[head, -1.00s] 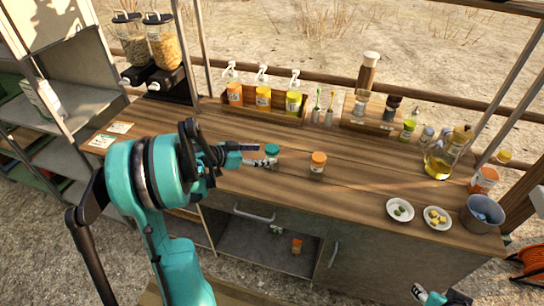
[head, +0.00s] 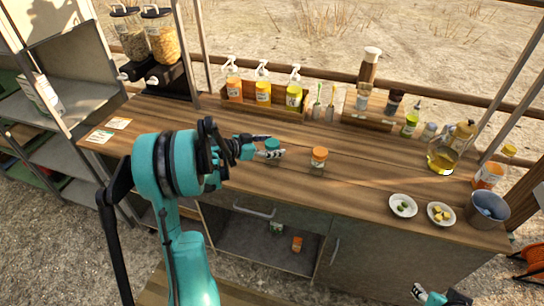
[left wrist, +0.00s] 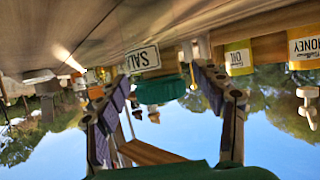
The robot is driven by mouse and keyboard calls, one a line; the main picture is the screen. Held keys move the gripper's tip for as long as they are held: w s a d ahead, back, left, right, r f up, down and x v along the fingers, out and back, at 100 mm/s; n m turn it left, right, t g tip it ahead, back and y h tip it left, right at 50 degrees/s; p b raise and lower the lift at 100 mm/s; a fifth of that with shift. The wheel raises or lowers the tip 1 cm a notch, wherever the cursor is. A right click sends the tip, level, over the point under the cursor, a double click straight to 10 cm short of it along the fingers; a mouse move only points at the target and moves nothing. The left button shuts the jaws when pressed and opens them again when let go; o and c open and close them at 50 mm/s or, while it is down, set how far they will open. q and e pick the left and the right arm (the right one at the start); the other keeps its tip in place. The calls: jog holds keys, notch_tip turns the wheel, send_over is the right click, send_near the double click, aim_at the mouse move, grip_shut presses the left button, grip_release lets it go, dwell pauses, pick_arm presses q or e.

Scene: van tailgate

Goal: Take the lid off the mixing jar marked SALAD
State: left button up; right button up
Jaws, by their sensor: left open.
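The SALAD jar (left wrist: 143,60) stands on the wooden counter with its teal lid (head: 272,144) on. In the left wrist view a gap shows between the lid and the fingers (left wrist: 165,88). Part of the jar is hidden behind the fingers in the head view. My right gripper (head: 440,297) is only partly in view at the bottom right edge.
An orange-lidded jar (head: 319,157) stands just right of the SALAD jar. Pump bottles (head: 263,91) stand in a wooden rack behind. Two small plates (head: 403,205), an oil jug (head: 443,155) and a grey pot (head: 487,209) are at the right. The counter's middle is mostly clear.

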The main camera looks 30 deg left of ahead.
pick_arm(q)
jog(key=c, duration=1.4)
jog(key=shift+r, duration=0.1)
notch_tip(320, 180, up, 4)
jog(key=shift+r+p, duration=0.25)
jog(key=shift+p, duration=1)
jog(key=s+d+r+p, duration=0.1)
jog(key=d+r, duration=0.1)
jog(key=d, duration=0.1)
jog(key=s+d+r+p, duration=0.1)
jog(key=d+r, duration=0.1)
jog(key=d, duration=0.2)
jog(key=d+r+p, duration=0.1)
jog(key=d+r, duration=0.1)
jog(key=d, duration=0.2)
jog(key=shift+s+d+r, duration=0.15)
jog(key=shift+s+d, duration=0.05)
jog(key=shift+s, duration=0.2)
jog(key=o, duration=0.5)
grip_shut()
